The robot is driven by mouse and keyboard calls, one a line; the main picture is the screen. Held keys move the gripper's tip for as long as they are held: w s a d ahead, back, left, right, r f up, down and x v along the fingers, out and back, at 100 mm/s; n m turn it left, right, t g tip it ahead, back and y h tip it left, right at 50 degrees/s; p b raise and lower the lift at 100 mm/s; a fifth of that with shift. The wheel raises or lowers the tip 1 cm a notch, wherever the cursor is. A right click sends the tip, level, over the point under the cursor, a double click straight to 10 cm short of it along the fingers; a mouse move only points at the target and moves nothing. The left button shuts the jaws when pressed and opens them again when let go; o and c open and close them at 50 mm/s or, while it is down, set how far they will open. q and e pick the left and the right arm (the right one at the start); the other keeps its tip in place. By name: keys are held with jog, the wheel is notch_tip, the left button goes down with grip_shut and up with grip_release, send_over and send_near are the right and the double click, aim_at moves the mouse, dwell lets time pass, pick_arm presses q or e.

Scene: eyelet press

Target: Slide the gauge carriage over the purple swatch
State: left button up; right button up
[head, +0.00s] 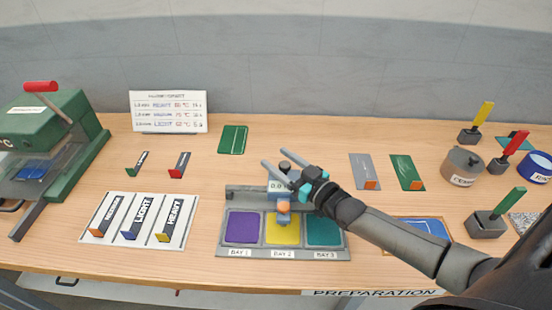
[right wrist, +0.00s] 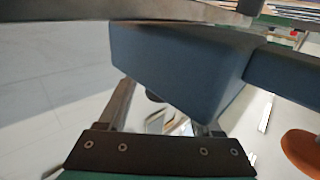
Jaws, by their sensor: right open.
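The gauge carriage (head: 277,187), a pale block with a small display, sits on the rail (head: 245,191) above the yellow swatch (head: 281,234) in bay 2. An orange part (head: 283,207) hangs at its front. The purple swatch (head: 241,228) lies in bay 1 to the left, uncovered. The teal swatch (head: 323,230) is in bay 3. My right gripper (head: 274,157) is open, its fingers pointing left and back at the carriage's top, with a dark knob (head: 285,166) seen between them; contact is unclear. In the right wrist view a large blue-grey block (right wrist: 175,65) shows beyond the fingers.
A white board with several labelled strips (head: 140,237) lies left of the gauge. A green press (head: 60,125) stands at far left. Holders with coloured handles and round tins (head: 462,165) stand at right. A sign (head: 168,111) stands behind.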

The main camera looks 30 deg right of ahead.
jog(key=shift+w+a, duration=0.15)
jog(key=shift+w, duration=0.55)
grip_shut()
dwell(1.1)
